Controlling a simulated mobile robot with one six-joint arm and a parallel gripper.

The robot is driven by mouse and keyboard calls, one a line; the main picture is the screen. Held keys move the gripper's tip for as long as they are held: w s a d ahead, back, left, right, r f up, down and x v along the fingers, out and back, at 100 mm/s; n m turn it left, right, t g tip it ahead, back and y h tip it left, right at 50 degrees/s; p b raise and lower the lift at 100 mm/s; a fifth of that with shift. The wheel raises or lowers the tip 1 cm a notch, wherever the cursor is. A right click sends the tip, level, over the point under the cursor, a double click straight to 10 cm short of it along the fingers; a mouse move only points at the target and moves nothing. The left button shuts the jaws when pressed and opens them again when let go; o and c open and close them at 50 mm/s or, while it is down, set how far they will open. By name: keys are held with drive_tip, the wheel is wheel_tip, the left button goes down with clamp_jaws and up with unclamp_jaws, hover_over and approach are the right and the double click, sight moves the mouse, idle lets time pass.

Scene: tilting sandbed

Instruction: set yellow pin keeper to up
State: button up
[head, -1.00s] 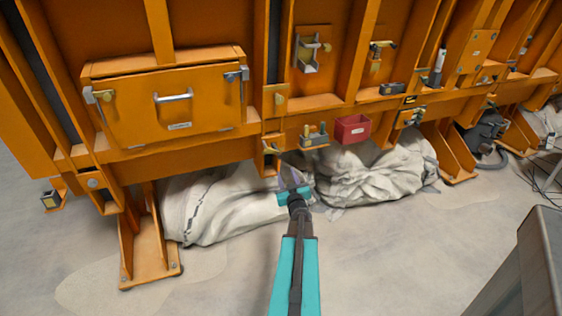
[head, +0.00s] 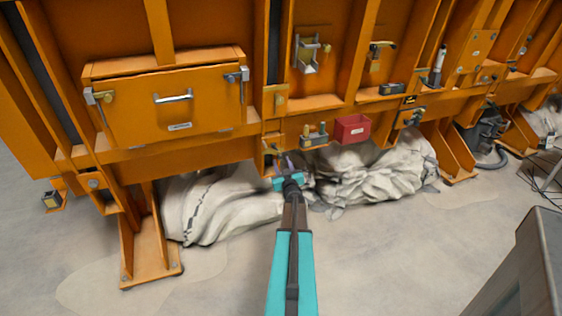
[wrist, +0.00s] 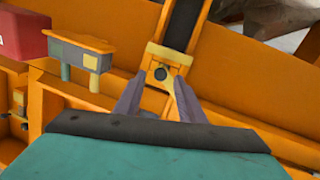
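A yellow bracket (wrist: 162,63) with a dark round pin or hole in its middle shows ahead of my gripper in the wrist view. I take it for the yellow pin keeper. In the head view it is on the lower orange beam (head: 271,146), partly hidden by my gripper. My gripper (wrist: 158,92) is open, its two grey fingers on either side of the bracket's near end. Nothing is held. I cannot tell whether the fingers touch the bracket. In the head view my gripper (head: 282,164) is just below the beam.
A red box (head: 352,128) and a small block with pegs (head: 314,136) are on the beam to the right. Pale sandbags (head: 220,204) lie underneath. An orange support leg (head: 149,245) stands at the left. The grey floor in front is mostly clear.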

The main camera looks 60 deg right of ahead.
sight(274, 154)
drive_tip(key=shift+x, duration=1.4)
clamp_jaws()
